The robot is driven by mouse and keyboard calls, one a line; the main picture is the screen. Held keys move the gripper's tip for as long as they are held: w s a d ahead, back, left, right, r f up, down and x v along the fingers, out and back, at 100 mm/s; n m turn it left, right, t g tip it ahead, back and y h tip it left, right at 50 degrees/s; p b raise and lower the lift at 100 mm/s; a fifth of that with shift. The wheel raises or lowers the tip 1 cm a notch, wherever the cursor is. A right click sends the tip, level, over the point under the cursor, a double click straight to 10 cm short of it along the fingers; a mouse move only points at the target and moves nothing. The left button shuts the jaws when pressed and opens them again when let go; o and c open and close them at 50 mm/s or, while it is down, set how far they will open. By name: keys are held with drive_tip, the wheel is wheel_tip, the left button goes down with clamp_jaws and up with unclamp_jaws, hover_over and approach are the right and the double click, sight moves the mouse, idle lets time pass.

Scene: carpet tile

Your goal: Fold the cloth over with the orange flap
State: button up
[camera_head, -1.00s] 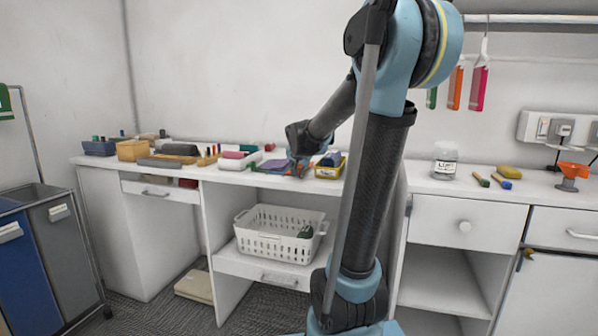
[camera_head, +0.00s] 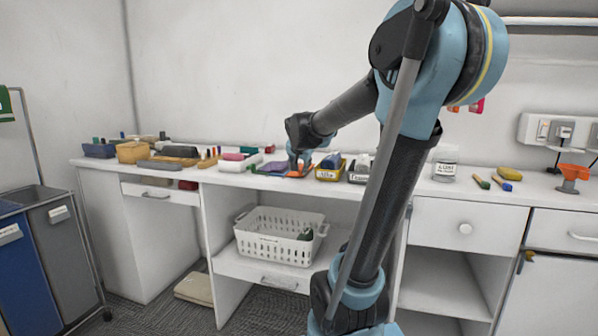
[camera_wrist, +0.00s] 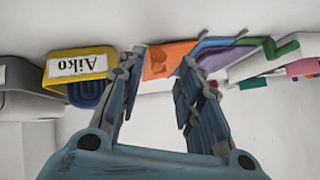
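The cloth (camera_wrist: 217,52) lies on the white counter as a flat patch with purple, blue and green areas; it also shows in the head view (camera_head: 272,167). Its orange flap (camera_wrist: 166,60) is on one side of the purple part and shows as a small orange patch in the head view (camera_head: 297,174). My gripper (camera_wrist: 160,75) is open, its two fingers apart, with the orange flap seen between and beyond the tips. In the head view my gripper (camera_head: 301,164) is at the flap. I cannot tell whether the fingertips touch the cloth.
A yellow tray labelled Aiko (camera_wrist: 77,68) stands close beside the flap, with a dark tray (camera_head: 358,170) past it. On the cloth's other side are a white box (camera_head: 238,163) and several small items. A white basket (camera_head: 279,236) sits on the shelf below.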

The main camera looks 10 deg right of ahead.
drive_tip(key=v, duration=0.6)
drive_tip(key=shift+s+r, duration=0.25)
drive_tip(key=shift+s, duration=0.05)
drive_tip(key=shift+a, duration=0.1)
